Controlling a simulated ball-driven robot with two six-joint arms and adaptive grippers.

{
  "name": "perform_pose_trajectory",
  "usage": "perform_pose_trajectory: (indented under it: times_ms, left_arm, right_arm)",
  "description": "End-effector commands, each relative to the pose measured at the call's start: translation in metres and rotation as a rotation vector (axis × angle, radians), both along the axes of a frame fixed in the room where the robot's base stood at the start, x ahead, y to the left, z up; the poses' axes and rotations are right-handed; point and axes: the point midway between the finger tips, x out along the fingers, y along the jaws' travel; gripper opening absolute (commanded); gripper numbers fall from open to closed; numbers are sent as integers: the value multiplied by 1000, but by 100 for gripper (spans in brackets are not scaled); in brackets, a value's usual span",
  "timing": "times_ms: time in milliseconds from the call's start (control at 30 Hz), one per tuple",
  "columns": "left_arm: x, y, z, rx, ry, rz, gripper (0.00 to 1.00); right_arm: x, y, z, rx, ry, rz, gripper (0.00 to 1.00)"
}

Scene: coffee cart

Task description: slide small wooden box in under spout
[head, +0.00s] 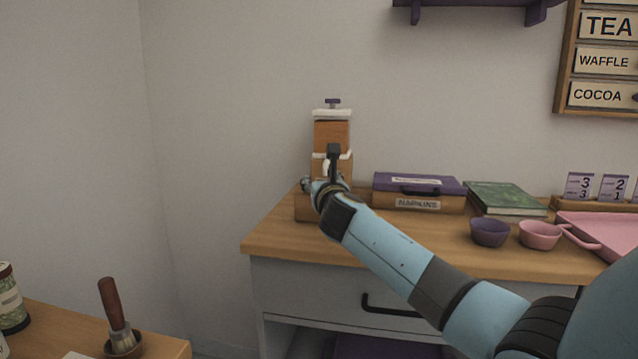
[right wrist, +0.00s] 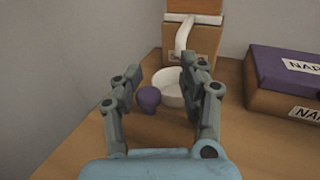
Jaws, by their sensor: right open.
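A tall wooden dispenser (head: 331,136) with white bands and a purple knob on top stands at the counter's back left. Its white spout (right wrist: 184,36) shows in the right wrist view, hanging down the front. Below the spout are a round white cup (right wrist: 168,90) and a purple knob (right wrist: 148,99), seen between my fingers. A brown wooden block (head: 305,207) shows low beside my wrist; I cannot tell whether it is the small box or the dispenser's base. My right gripper (head: 333,158) is open in front of the dispenser and hides part of it. My left gripper is out of view.
A purple and wooden napkin box (head: 418,204) stands right of the dispenser, with a green book (head: 505,198) beyond it. A purple cup (head: 489,232), a pink cup (head: 539,235) and a pink tray (head: 598,229) are farther right. The counter's front left (head: 275,240) is clear.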

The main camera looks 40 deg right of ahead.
Motion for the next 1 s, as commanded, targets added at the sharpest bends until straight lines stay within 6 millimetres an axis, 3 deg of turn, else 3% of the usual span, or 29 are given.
perform_pose_trajectory:
  times_ms: [233, 367, 800, 1000]
  left_arm:
    - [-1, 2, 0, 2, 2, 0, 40]
    - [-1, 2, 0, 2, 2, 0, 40]
    - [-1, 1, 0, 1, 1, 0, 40]
    - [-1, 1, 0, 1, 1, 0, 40]
  right_arm:
    - [0, 2, -1, 2, 0, 2, 43]
    - [-10, 6, -2, 1, 0, 3, 43]
    - [-91, 46, -2, 3, 1, 1, 43]
    - [-107, 53, -1, 2, 0, -1, 43]
